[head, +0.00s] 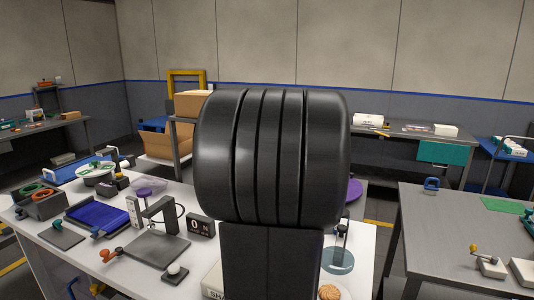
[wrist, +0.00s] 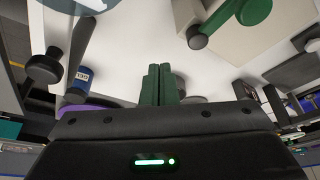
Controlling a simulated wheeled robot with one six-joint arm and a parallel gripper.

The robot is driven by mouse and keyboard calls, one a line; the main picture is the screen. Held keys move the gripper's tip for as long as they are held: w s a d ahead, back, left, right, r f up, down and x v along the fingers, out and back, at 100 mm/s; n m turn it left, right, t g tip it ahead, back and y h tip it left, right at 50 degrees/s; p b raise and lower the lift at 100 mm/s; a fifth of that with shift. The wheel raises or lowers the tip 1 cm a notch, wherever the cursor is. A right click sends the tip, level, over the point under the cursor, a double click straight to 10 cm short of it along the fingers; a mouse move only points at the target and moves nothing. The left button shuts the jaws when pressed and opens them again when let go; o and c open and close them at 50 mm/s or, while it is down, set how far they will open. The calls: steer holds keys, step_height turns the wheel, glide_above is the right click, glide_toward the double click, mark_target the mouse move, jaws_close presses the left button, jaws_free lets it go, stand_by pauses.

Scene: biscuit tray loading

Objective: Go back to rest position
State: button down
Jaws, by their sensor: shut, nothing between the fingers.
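My gripper (wrist: 158,84) shows in the wrist view, its two green fingers pressed together with nothing between them. The fingers stand out over a white table top and touch nothing that I can see. In the head view my own dark arm fills the middle and hides the gripper. A biscuit (head: 329,292) shows at the bottom edge of the head view, right of my arm, partly cut off. No biscuit tray can be clearly made out.
The white table (head: 215,262) holds a blue tray (head: 97,215), a black stand (head: 160,225), a number display (head: 201,227) and several small items. A grey table (head: 440,235) stands to the right. Cardboard boxes (head: 193,103) are behind. Much of the white table's centre is hidden.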

steer(key=shift+w+a, duration=0.15)
steer(key=shift+w, duration=0.15)
stand_by(0.4)
